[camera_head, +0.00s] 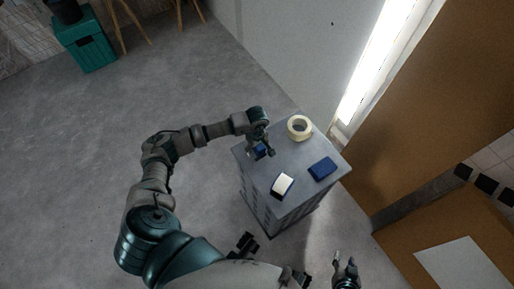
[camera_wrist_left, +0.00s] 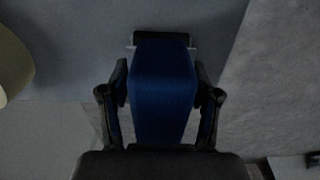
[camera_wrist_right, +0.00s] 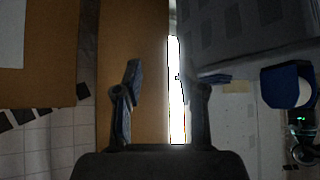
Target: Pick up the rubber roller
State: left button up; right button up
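The rubber roller, with a blue handle (camera_wrist_left: 162,90) and a black roller at its far end (camera_wrist_left: 160,38), lies on the grey cabinet top. In the head view only a small blue part of it (camera_head: 261,151) shows, beside my left gripper (camera_head: 262,152). In the left wrist view my left gripper (camera_wrist_left: 161,70) is open, with one finger on each side of the handle and narrow gaps showing. Whether the fingers touch it is hard to tell. My right gripper (camera_head: 346,262) is open and empty, away from the cabinet; its spread fingers show in the right wrist view (camera_wrist_right: 168,80).
Brown panels (camera_head: 410,110) stand at the right, beside a bright light strip. A teal crate (camera_head: 86,45) is far left. The floor at left is clear.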

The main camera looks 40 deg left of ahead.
pick_arm(q)
jog(key=shift+a, duration=0.1)
jog(key=c, duration=0.5)
jog(key=shift+c, duration=0.2)
jog(key=shift+r, duration=0.3)
notch_tip(320, 180, up, 9)
jog(key=shift+r+p, duration=0.2)
jog(key=shift+p, duration=0.7)
pick_arm(e)
jog(key=s+d+f+g+h, duration=0.1)
jog(key=s+d+g, duration=0.1)
jog(key=s, duration=0.4)
jog(key=shift+s+f+g, duration=0.15)
jog(key=shift+f+g, duration=0.15)
jog(key=shift+g, duration=0.5)
jog(key=shift+d, duration=0.1)
